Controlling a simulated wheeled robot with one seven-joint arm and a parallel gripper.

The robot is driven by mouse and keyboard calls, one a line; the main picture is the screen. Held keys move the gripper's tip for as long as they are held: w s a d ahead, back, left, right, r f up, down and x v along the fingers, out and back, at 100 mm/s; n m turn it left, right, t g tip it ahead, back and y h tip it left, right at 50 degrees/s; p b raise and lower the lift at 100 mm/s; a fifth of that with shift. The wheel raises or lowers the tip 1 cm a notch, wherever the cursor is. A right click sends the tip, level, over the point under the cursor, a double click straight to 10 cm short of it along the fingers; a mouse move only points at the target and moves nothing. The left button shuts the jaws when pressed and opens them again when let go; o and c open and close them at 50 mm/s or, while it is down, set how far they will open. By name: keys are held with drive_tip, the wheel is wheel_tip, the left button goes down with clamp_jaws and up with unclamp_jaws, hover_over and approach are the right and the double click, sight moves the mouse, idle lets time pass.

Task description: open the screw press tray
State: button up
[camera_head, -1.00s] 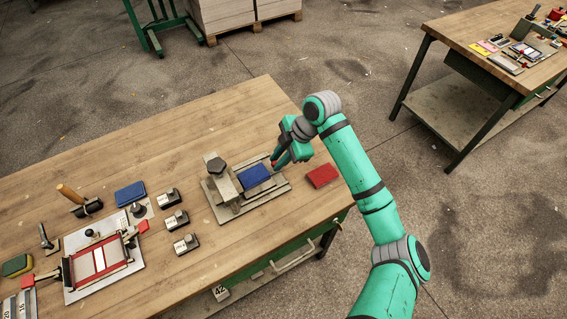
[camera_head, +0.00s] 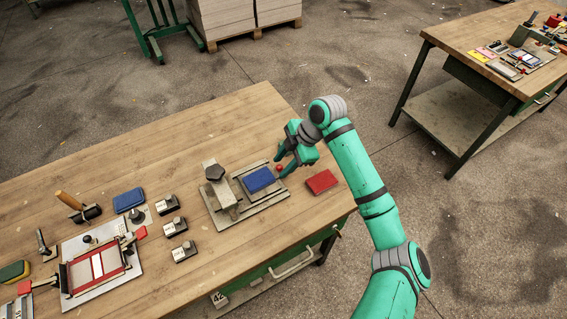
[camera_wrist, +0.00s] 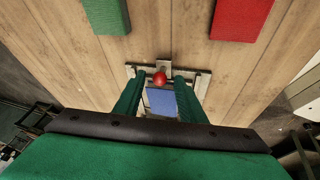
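The screw press (camera_head: 222,196) stands on a grey base plate near the table's right end, with a dark screw knob on its post. Its tray (camera_head: 242,187) carries a blue block (camera_head: 259,179) and lies to the right of the post, clear of it. A small red ball knob (camera_head: 279,168) is at the tray's outer end. My gripper (camera_head: 284,165) is at this knob. In the wrist view its green fingers (camera_wrist: 159,85) are apart, with the red knob (camera_wrist: 159,78) showing between them and a gap on both sides. The blue block (camera_wrist: 162,103) also shows there.
A red pad (camera_head: 321,181) lies right of the press; a green pad (camera_wrist: 107,14) also shows in the wrist view. Several small label blocks (camera_head: 175,226), a blue pad (camera_head: 129,199) and a framed plate (camera_head: 100,262) stand to the left. The table's back middle is clear.

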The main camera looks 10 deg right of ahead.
drive_tip(key=v, duration=1)
drive_tip(key=shift+d+r, duration=0.2)
drive_tip(key=shift+r, duration=0.15)
drive_tip(key=shift+w+a, duration=0.1)
